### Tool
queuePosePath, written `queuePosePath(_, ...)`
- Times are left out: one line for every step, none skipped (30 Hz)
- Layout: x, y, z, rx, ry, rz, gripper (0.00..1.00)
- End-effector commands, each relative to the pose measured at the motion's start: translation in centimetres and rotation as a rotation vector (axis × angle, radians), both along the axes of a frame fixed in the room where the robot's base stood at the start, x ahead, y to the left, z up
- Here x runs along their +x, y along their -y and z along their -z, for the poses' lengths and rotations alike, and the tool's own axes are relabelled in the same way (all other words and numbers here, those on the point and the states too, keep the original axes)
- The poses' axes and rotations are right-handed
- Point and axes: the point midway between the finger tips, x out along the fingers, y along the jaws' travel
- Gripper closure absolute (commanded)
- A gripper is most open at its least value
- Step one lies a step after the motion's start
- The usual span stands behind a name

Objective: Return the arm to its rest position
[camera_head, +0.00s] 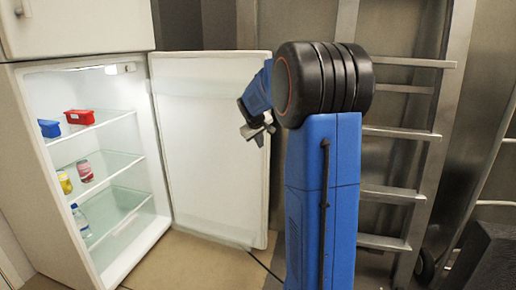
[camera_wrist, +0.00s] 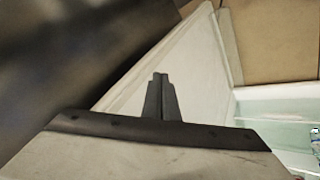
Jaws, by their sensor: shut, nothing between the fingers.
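My gripper (camera_head: 260,130) shows in the head view beside my blue and black arm, in front of the open fridge door (camera_head: 205,150). In the wrist view my gripper (camera_wrist: 160,78) has its two dark fingers together with nothing between them. The white fridge door (camera_wrist: 185,70) lies beyond the fingers in the wrist view. My arm is folded up close to my column, and part of the wrist is hidden behind the black joint.
The fridge (camera_head: 30,160) stands open at left, holding a blue container (camera_head: 49,128), a red container (camera_head: 80,117), a yellow can (camera_head: 64,182), a red can (camera_head: 85,171) and a bottle (camera_head: 81,221). A metal ladder (camera_head: 428,150) stands at right. Floor (camera_head: 190,262) shows before the fridge.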

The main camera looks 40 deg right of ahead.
Motion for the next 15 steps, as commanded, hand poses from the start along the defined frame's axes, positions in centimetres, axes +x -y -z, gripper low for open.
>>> queuePosePath(-0.2,-0.1,-0.3,-0.001,0.000,0.001,1.00)
queuePosePath(-0.3,-0.1,-0.5,0.000,0.000,0.001,1.00)
queuePosePath(-0.4,-0.1,-0.6,0.000,0.000,0.000,1.00)
queuePosePath(-0.5,-0.2,-0.6,0.000,0.000,0.000,1.00)
queuePosePath(-0.5,-0.2,-0.7,0.000,-0.001,0.000,1.00)
queuePosePath(-0.5,-0.2,-0.7,0.000,-0.001,0.000,1.00)
queuePosePath(-0.5,-0.2,-0.7,0.000,-0.001,0.000,1.00)
queuePosePath(-0.5,-0.2,-0.7,0.000,-0.001,0.000,1.00)
queuePosePath(-0.5,-0.2,-0.7,0.000,-0.001,0.000,1.00)
queuePosePath(-0.6,-0.2,-0.7,0.001,0.000,0.000,1.00)
queuePosePath(-0.6,-0.4,-0.7,0.001,0.000,0.000,1.00)
queuePosePath(-0.8,-0.7,-0.8,0.004,0.001,-0.001,1.00)
queuePosePath(-1.0,-1.1,-0.9,0.007,0.001,-0.003,1.00)
queuePosePath(-1.3,-1.6,-1.1,0.010,0.004,-0.003,1.00)
queuePosePath(-1.8,-2.5,-1.4,0.016,0.007,-0.005,1.00)
